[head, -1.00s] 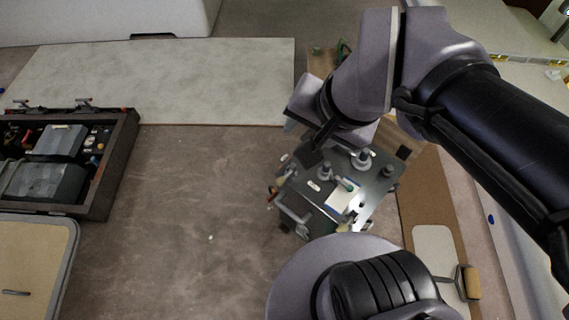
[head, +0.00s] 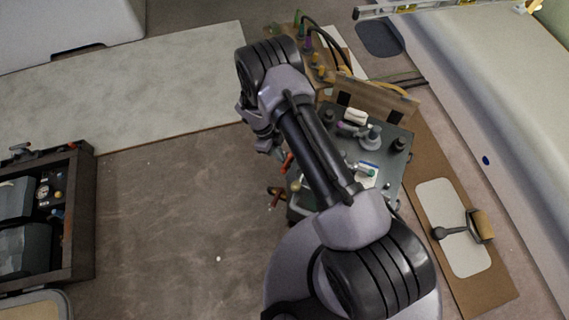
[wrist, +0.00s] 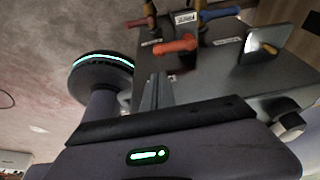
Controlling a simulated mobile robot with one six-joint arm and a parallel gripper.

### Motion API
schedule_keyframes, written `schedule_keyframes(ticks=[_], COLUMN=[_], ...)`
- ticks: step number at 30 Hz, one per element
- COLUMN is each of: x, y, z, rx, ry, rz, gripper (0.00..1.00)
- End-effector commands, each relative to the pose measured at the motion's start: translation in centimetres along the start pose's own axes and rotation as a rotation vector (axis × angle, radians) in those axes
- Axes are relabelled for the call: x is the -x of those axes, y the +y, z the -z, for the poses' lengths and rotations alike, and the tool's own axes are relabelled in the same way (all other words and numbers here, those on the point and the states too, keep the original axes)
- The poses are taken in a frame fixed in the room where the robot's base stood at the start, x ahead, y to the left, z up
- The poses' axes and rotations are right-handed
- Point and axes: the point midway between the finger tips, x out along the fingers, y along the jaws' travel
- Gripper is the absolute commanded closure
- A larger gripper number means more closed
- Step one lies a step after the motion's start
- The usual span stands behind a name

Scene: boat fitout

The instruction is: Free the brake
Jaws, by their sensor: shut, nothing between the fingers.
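A dark grey machine (head: 395,150) stands right of centre in the head view, partly hidden behind my arm. I cannot tell which one is the brake. The red-orange lever also shows in the head view (head: 287,162). My gripper (head: 276,151) is at the machine's left side, close to this lever. In the wrist view its fingers (wrist: 155,88) are shut and empty, just below the red-orange lever. Contact is unclear.
A plate (wrist: 266,42) stands out from the machine, right of the levers. Behind it is a wooden board (head: 375,97) with cables. A roller (head: 480,226) lies at the right. An open dark toolbox (head: 80,215) is at the left.

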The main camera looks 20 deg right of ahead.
Motion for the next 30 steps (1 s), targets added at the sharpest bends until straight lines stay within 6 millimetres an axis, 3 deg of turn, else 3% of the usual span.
schedule_keyframes(ticks=[11,24,30], x=[-0.7,-8.8,-10.1], y=[0.1,0.1,0.1], z=[0.0,-0.1,0.0], rx=[-0.006,-0.005,-0.005], ry=[0.002,0.002,0.001], rz=[-0.001,-0.002,-0.001], gripper=[1.0,1.0,1.0])
